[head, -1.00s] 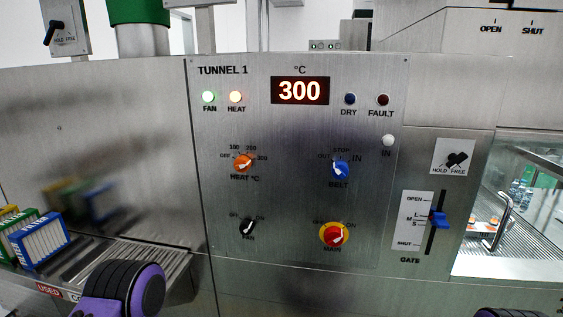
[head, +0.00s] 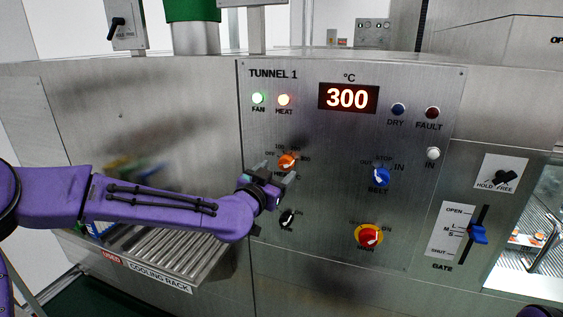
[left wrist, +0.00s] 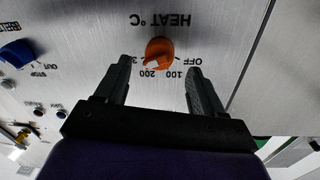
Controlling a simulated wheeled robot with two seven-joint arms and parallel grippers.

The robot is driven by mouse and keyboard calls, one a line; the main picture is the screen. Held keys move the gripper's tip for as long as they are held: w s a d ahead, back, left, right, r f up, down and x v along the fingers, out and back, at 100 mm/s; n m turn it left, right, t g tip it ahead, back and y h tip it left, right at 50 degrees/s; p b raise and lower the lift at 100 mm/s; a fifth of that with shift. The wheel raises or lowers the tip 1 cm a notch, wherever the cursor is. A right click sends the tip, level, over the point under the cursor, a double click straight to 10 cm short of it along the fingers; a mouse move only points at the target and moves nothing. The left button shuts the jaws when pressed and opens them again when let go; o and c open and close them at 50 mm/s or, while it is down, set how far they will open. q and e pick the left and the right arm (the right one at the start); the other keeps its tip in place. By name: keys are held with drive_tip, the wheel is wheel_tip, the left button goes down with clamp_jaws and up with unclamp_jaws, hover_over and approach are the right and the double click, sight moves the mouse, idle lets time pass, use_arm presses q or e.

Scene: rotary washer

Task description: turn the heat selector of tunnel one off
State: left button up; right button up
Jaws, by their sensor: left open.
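The heat selector is an orange knob (head: 287,161) marked HEAT °C, on the tunnel 1 panel (head: 330,220). My left gripper (head: 280,176) is in front of the panel, just below the knob, and partly hides its label. In the left wrist view, upside down, the orange knob (left wrist: 160,50) lies ahead between the open fingers (left wrist: 160,66), with gaps on both sides. Its white pointer is on the 200 to 300 side, away from OFF. I see no contact. The display (head: 348,97) reads 300 and the HEAT lamp (head: 284,99) is lit. My right gripper is not in view.
The black fan knob (head: 287,218) sits just below my gripper. The blue belt knob (head: 381,178) and red-yellow main knob (head: 369,236) are to the right, then the blue gate lever (head: 478,234). The cooling rack (head: 165,262) lies below my left arm.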

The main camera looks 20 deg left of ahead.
sight(283, 167)
use_arm(q)
drive_tip(key=w, duration=0.2)
drive_tip(key=w+p, duration=0.1)
drive_tip(key=w, duration=0.1)
drive_tip(key=shift+w+d, duration=0.1)
drive_tip(key=shift+d, duration=0.15)
drive_tip(key=c, duration=1)
